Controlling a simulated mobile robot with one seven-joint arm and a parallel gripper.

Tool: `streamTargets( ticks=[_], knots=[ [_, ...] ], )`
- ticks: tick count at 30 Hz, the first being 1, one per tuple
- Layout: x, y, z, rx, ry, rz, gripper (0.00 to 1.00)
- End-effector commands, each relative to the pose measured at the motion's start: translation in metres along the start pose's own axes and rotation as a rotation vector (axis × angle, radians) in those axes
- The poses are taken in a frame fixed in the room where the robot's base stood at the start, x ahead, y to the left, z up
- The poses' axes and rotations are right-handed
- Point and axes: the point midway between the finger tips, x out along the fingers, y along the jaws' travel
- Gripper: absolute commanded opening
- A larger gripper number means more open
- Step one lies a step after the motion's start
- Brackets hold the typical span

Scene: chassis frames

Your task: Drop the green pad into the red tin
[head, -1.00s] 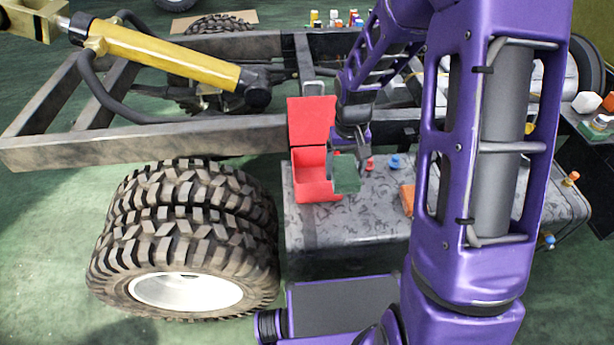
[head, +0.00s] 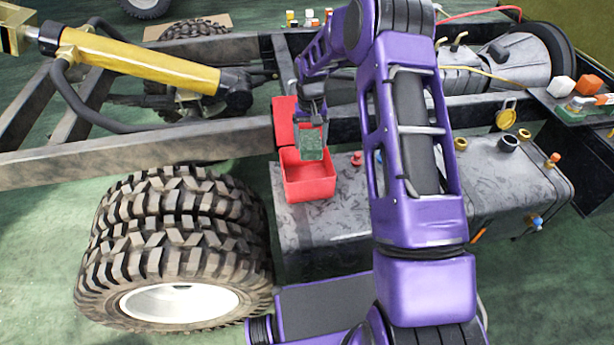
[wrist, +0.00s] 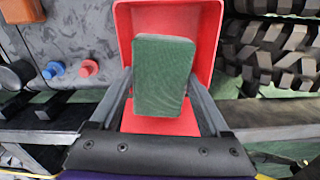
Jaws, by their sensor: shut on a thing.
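The green pad (head: 311,146) is held between the fingers of my gripper (head: 311,128). In the wrist view the pad (wrist: 163,75) is upright between the two fingers of my gripper (wrist: 163,92). The red tin (head: 307,186) stands open on the grey tank, its lid (head: 285,122) raised at the back. The pad is over the tin's opening in the head view, seemingly above its rim. In the wrist view the red tin (wrist: 208,40) shows behind the pad, which hides part of its inside.
The grey tank top (head: 262,240) bears a red cap (head: 357,159) and a blue cap, which show beside the tin in the wrist view. Large tyres (head: 170,230) stand left of the tank. A frame rail (head: 130,155) runs behind.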

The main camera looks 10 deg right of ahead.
Motion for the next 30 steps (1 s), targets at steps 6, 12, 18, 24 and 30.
streamTargets(
  ticks=[6, 12, 18, 24, 30],
  knots=[
    [0.031, 0.000, 0.001, 0.000, -0.002, 0.000, 0.20],
    [0.045, 0.000, 0.000, 0.000, 0.000, -0.001, 0.20],
    [0.045, 0.000, 0.000, 0.000, 0.000, -0.001, 0.20],
    [0.045, 0.000, 0.000, 0.000, 0.000, 0.000, 1.00],
    [0.045, 0.000, 0.001, 0.000, 0.000, 0.000, 1.00]
  ],
)
